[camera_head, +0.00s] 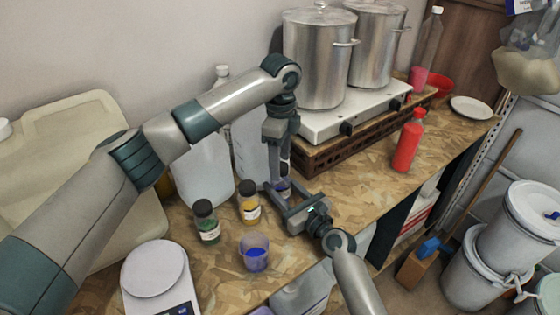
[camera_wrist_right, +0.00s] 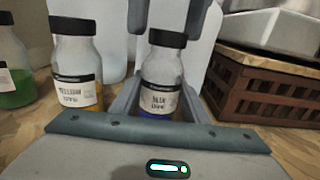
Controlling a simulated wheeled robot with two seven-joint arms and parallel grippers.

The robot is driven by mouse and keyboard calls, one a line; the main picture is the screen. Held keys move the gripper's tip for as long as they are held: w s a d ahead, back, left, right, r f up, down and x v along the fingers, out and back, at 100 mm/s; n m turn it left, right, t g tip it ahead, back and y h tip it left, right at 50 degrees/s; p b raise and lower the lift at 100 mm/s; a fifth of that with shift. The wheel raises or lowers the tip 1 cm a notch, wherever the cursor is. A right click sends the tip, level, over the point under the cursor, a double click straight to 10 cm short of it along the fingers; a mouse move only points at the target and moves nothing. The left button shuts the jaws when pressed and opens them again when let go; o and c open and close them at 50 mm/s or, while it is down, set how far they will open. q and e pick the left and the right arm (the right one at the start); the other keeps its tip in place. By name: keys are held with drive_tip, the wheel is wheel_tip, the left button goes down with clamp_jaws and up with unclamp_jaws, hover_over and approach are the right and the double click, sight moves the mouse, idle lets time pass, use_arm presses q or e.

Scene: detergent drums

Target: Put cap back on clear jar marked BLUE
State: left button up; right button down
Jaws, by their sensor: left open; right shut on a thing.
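The clear jar marked BLUE (camera_wrist_right: 161,85) stands between the fingers of my right gripper (camera_wrist_right: 155,100), with blue contents low inside. Its black cap (camera_wrist_right: 167,39) is on top of the neck and looks level; whether it is screwed tight I cannot tell. In the head view the jar (camera_head: 283,187) is mostly hidden by my grippers. My right gripper (camera_head: 287,203) is shut on it from the front. My left gripper (camera_head: 279,150) points down from above, open; its fingers (camera_wrist_right: 168,14) show on both sides just above the cap.
A yellow jar (camera_head: 249,207) and a green jar (camera_head: 206,226), both black-capped, stand left of the blue jar. A cup with blue contents (camera_head: 254,256) and a scale (camera_head: 156,275) are in front. A stove (camera_head: 345,115) with pots and a red bottle (camera_head: 408,143) stand right.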

use_arm(q)
wheel_tip(320, 180, up, 11)
idle(0.5)
drive_tip(key=shift+r, duration=0.1)
use_arm(e)
drive_tip(key=c, duration=0.9)
unclamp_jaws()
drive_tip(key=shift+c, duration=0.2)
drive_tip(key=b+v, duration=0.3)
drive_tip(key=v, duration=1.3)
drive_tip(key=shift+s+d, duration=0.1)
drive_tip(key=shift+s, duration=0.1)
drive_tip(key=shift+s+d, duration=0.3)
drive_tip(key=shift+s, duration=0.1)
use_arm(q)
wheel_tip(320, 180, down, 3)
drive_tip(key=shift+f, duration=0.1)
use_arm(e)
drive_tip(key=shift+r, duration=0.1)
